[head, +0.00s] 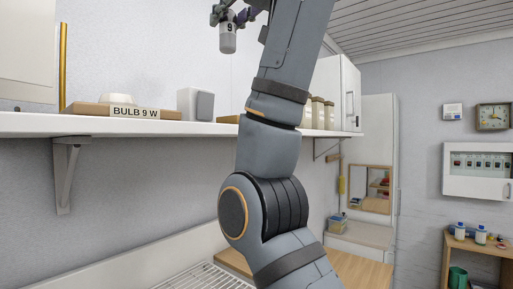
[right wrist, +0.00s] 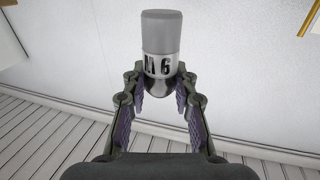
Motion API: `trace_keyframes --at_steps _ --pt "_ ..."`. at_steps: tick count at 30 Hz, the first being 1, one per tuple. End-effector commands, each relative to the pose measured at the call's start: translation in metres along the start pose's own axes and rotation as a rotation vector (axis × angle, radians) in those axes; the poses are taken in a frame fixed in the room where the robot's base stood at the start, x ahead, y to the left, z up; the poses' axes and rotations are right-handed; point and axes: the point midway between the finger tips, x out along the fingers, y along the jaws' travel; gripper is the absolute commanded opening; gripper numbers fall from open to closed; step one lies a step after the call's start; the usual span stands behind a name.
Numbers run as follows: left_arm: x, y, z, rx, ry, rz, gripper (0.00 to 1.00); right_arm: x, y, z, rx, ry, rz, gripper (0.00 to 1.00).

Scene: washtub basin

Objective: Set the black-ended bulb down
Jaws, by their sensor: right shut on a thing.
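My right gripper (head: 236,17) is high above the white shelf, near the top edge of the head view. It is shut on a bulb (head: 227,42) that hangs below it, clear of the shelf. The end I see looks grey, not black. A wooden board (head: 86,110) labelled BULB 9 W lies on the shelf, with a white round piece (head: 117,100) on it. My left gripper is not in view.
The white shelf (head: 60,126) runs along the wall. A grey-white box (head: 195,104) stands right of the board, and several jars (head: 318,113) stand farther right, beyond my arm. A yellow rod (head: 63,65) is upright at the left. A wire rack (head: 205,277) lies below.

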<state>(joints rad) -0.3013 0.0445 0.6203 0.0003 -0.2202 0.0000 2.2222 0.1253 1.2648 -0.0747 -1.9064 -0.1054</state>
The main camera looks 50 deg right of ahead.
Motion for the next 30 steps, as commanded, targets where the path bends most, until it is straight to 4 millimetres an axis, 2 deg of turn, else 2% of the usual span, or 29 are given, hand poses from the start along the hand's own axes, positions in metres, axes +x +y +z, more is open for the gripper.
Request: trace_keyframes --at_steps 5,8,11,17,18,21,25,30 --pt "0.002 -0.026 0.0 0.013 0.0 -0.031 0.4 -0.006 0.001 0.002 0.003 0.0 0.005 0.0" --pt "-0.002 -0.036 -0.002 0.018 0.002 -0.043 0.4 0.002 0.008 0.005 0.005 -0.002 0.007 0.0" --pt "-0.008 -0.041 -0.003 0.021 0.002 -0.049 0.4 0.021 0.026 0.015 0.006 -0.005 0.011 0.0" --pt "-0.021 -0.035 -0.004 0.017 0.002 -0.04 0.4 0.063 0.067 0.041 0.003 -0.006 0.012 0.0" --pt "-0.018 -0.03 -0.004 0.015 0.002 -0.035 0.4 0.069 0.071 0.054 0.003 -0.005 0.012 0.0" --pt "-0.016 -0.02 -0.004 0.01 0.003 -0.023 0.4 0.08 0.082 0.075 0.001 -0.003 0.01 0.0" --pt "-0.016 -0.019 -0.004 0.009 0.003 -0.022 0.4 0.09 0.091 0.091 0.002 -0.001 0.006 0.0" --pt "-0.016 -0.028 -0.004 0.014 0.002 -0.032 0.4 0.092 0.093 0.096 0.002 0.001 0.004 0.0"
